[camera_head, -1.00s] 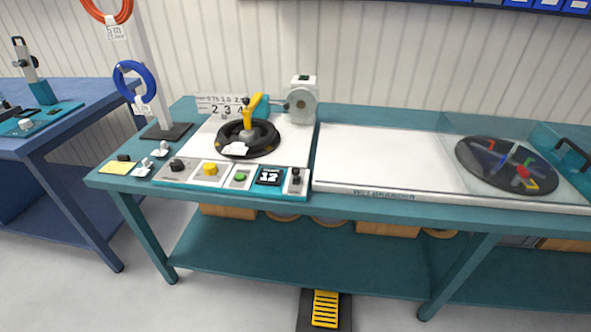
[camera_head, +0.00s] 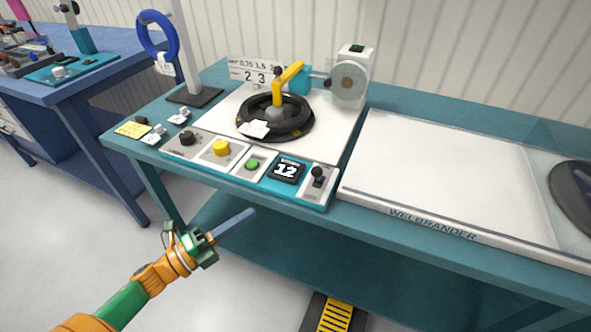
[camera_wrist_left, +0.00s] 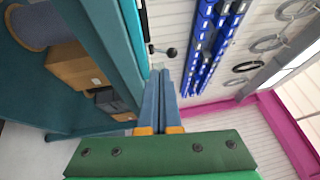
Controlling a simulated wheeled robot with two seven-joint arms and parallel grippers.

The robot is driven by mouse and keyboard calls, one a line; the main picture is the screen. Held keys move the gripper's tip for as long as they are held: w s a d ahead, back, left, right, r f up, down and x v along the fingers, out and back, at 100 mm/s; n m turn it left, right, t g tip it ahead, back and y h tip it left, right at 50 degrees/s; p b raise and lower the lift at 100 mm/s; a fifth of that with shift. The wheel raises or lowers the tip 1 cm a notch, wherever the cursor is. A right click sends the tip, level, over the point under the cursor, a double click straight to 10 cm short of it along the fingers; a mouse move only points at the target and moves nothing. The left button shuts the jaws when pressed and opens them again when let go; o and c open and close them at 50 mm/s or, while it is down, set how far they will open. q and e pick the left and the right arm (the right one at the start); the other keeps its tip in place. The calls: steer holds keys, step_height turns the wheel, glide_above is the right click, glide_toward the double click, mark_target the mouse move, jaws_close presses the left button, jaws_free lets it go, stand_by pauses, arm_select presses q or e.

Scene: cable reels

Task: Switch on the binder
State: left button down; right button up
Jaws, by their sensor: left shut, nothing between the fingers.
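The binder (camera_head: 225,115) stands on the teal table. It has a black ring (camera_head: 296,128), a yellow arm (camera_head: 279,92) and a pale disc unit at its back right. Its front panel carries a black knob (camera_head: 187,138), a yellow knob (camera_head: 221,148), a green button (camera_head: 252,164), a display reading 12 (camera_head: 286,171) and a black lever switch (camera_head: 317,177). My left gripper (camera_head: 250,213) is shut and empty, in front of the table edge and apart from the panel. In the left wrist view the shut fingers (camera_wrist_left: 162,78) point toward a dark ball-ended lever (camera_wrist_left: 164,52). My right gripper is not in view.
The white Weldrander plate (camera_head: 440,180) lies to the right. A post with a blue cable coil (camera_head: 158,36) stands at the back left. A yellow pedal (camera_head: 335,315) is on the floor. Blue bins (camera_wrist_left: 215,45) hang on the wall in the left wrist view.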

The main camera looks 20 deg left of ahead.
arm_select(q)
steer(key=r+m+h, duration=0.1)
steer(key=p, duration=0.3)
glide_toward(317, 172)
steer(key=shift+m, duration=0.4)
steer(key=x, duration=0.4)
steer(key=f+x, duration=0.1)
steer(key=x, duration=0.1)
steer(key=shift+w+a, duration=0.3)
steer(key=shift+w, duration=0.05)
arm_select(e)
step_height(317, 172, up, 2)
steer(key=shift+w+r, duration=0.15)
